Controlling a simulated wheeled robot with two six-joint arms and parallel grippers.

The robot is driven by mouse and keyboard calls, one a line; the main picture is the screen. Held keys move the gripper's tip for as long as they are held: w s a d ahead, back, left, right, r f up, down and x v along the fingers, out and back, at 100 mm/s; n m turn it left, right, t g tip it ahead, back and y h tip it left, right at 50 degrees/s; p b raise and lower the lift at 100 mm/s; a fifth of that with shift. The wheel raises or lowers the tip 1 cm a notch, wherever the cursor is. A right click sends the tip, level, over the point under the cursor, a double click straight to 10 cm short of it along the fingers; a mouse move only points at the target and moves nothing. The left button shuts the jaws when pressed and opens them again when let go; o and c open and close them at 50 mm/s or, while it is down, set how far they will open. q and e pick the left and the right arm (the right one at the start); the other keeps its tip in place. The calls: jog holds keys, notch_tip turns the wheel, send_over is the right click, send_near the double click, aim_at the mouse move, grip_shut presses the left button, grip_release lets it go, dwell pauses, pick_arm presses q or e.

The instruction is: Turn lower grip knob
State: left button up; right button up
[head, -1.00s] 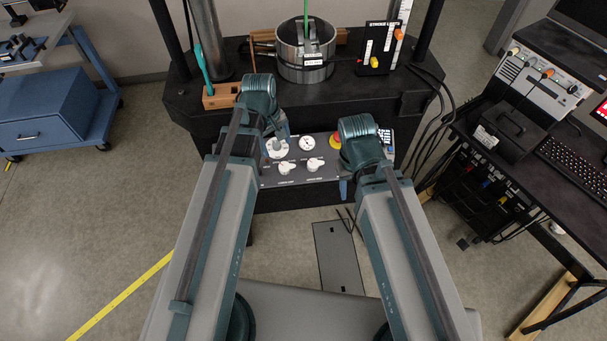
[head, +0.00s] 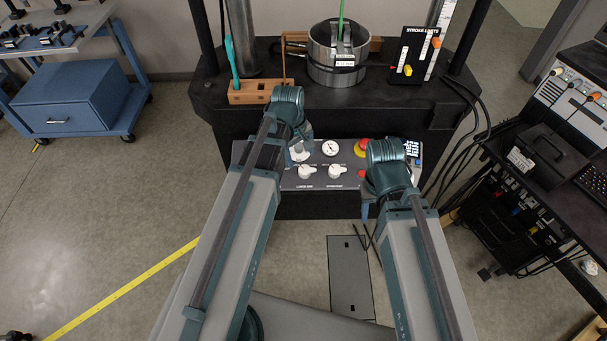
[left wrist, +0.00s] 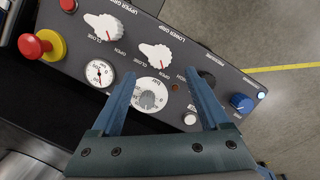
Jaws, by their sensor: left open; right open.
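The lower grip knob is a white handle on the grey control panel. It shows in the left wrist view (left wrist: 155,56), just beyond my fingertips, and in the head view (head: 307,171) as the left of two white knobs. My left gripper (left wrist: 160,78) is open and empty; its blue fingers are spread over the panel around a round scaled dial (left wrist: 150,93), apart from the knob. In the head view my left gripper (head: 300,138) is mostly hidden by its wrist. My right gripper (head: 366,208) hangs at the panel's right part, largely hidden by its wrist, open.
The upper grip knob (left wrist: 104,29) is beside the lower one. The panel (left wrist: 215,62) also bears a gauge (left wrist: 100,72), a red emergency button (left wrist: 35,45) on yellow and a blue knob (left wrist: 241,102). A metal cylinder (head: 336,75) stands on the black machine table above.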

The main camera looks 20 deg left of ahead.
aim_at(304, 168)
pick_arm(q)
jog(key=f+b, duration=0.4)
jog(key=f, duration=0.1)
jog(key=f+b, duration=0.2)
jog(key=shift+w+d+f, duration=0.3)
jog(key=shift+w+d, duration=0.05)
jog(key=shift+w, duration=0.05)
grip_shut()
